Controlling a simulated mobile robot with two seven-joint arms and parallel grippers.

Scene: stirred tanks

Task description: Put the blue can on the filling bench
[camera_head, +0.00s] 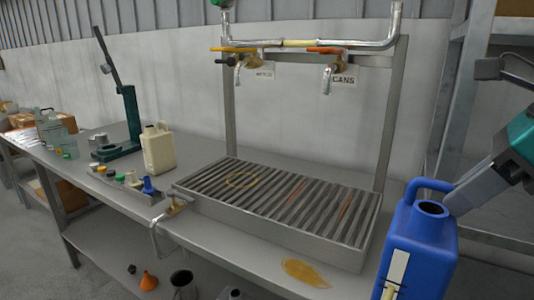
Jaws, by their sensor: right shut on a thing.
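The blue can (431,244) is upright at the lower right, with an open neck on top, a handle and a pale strip on its side. My right gripper (450,203) comes in from the right and is shut on the can near its top; its fingertips are partly hidden. The can is in front of the right end of the filling bench (255,257); its bottom is cut off by the frame, so what is under it cannot be seen. The bench carries a slatted metal grate (290,200) below two taps. My left gripper is not in view.
A cream jug (158,150), a green stand press (128,125) and small coloured caps (135,180) stand left of the grate. A yellow puddle (305,272) lies on the bench's front edge. A pipe frame (390,110) rises behind the grate. A metal shelf (460,90) stands at the right.

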